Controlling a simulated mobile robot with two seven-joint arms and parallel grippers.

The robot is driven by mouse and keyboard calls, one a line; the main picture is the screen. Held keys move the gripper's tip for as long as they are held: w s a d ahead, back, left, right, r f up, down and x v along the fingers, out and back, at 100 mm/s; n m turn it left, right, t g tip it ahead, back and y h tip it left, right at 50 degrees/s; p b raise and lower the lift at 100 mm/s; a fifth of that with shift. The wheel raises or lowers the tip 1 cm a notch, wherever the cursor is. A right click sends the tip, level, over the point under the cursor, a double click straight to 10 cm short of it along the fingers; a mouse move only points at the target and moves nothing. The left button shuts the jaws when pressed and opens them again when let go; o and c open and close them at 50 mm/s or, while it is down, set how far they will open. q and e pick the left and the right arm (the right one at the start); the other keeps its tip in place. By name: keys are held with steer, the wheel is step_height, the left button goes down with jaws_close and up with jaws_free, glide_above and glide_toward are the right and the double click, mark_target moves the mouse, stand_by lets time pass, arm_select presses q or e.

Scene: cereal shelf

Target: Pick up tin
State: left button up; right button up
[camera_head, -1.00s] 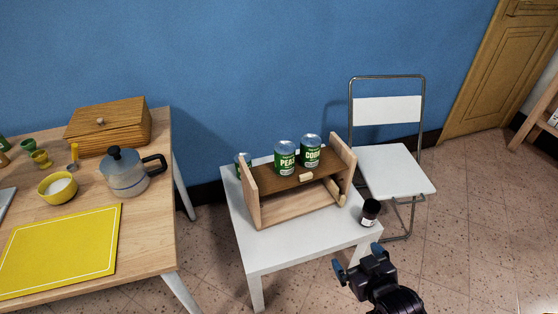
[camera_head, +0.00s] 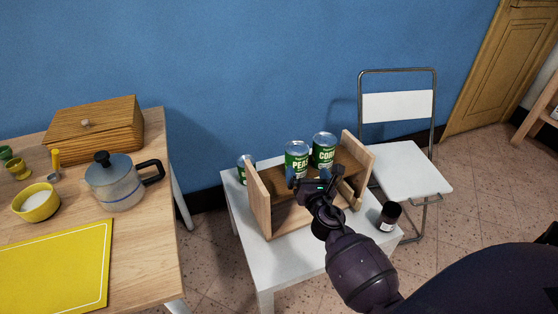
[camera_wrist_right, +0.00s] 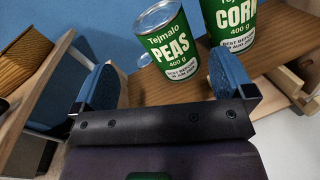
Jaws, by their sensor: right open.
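A green peas tin (camera_head: 297,158) and a green corn tin (camera_head: 323,150) stand upright side by side on the wooden shelf (camera_head: 257,199). A third tin (camera_head: 244,165) stands left of the shelf, partly hidden. My right gripper (camera_head: 318,180) is in front of the tins and open. In the right wrist view the peas tin (camera_wrist_right: 168,42) stands just beyond and between the open blue fingers, with nothing held. The corn tin (camera_wrist_right: 233,30) is beyond the right finger, cut off by the top edge. My left gripper is not in view.
The shelf stands on a small white table (camera_head: 280,262). A dark jar (camera_head: 388,216) stands right of the shelf. A white folding chair (camera_head: 405,165) is behind to the right.

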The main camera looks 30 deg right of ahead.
mark_target(297, 151)
steer(key=w+n, duration=0.1)
steer(key=w+d+n, duration=0.1)
steer(key=w, duration=0.1)
steer(key=w+d+n, duration=0.1)
steer(key=w, duration=0.1)
steer(key=shift+w, duration=0.15)
steer(key=b+x, duration=0.1)
steer(key=x, duration=0.3)
steer(key=shift+w+d+f, duration=0.15)
steer(key=shift+w, duration=0.3)
steer(key=shift+d, duration=0.1)
steer(key=c, duration=0.9)
steer(key=shift+c, duration=1.3)
